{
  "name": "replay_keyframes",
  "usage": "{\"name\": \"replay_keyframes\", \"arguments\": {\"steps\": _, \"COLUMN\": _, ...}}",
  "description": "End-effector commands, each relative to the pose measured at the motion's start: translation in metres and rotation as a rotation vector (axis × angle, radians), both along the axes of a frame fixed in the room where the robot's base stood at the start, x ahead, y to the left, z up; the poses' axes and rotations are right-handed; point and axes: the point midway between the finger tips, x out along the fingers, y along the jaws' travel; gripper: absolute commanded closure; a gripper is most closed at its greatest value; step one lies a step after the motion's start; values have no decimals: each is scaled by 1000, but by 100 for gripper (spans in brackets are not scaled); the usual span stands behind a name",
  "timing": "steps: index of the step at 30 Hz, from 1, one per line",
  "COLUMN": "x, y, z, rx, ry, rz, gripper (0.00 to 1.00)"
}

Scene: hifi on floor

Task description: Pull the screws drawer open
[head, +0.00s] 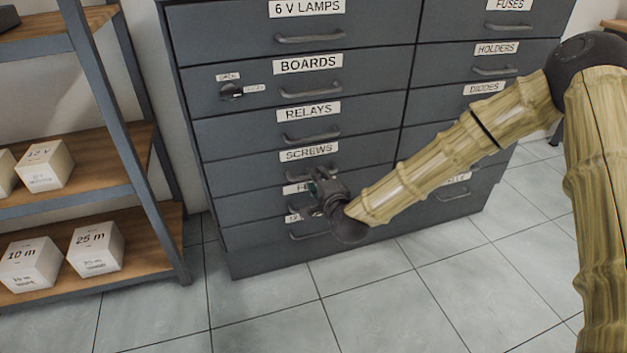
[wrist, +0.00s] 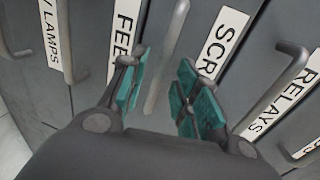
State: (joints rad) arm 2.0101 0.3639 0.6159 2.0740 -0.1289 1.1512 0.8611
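The screws drawer (head: 257,172) is a dark grey front in the left column of the cabinet, with a white SCREWS label (head: 309,153). It looks shut, flush with its neighbours. Its grey bar handle (wrist: 164,60) shows in the wrist view, left of the SCREWS label (wrist: 218,45), which is partly cut off. My gripper (head: 322,186) is in front of the handle and partly hides it in the head view. In the wrist view my gripper (wrist: 162,85) has its teal-padded fingers apart, one on each side of the handle, with visible gaps. Contact is not seen.
The relays drawer handle (head: 310,138) is just above, and another labelled drawer is just below, partly covered by my gripper. A shelf rack (head: 150,185) with white boxes stands at the left. The tiled floor (head: 400,300) before the cabinet is clear.

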Motion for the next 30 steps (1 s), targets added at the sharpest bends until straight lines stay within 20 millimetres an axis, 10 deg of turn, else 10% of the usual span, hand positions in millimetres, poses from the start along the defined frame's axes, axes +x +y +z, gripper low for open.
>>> {"name": "replay_keyframes", "arguments": {"steps": 18, "x": 26, "y": 6, "z": -5, "rx": 0, "ry": 0, "rz": -3, "gripper": 69}}
{"name": "replay_keyframes", "arguments": {"steps": 24, "x": 26, "y": 6, "z": -6, "rx": 0, "ry": 0, "rz": -3, "gripper": 100}}
{"name": "replay_keyframes", "arguments": {"steps": 30, "x": 25, "y": 12, "z": -6, "rx": 0, "ry": 0, "rz": -2, "gripper": 100}}
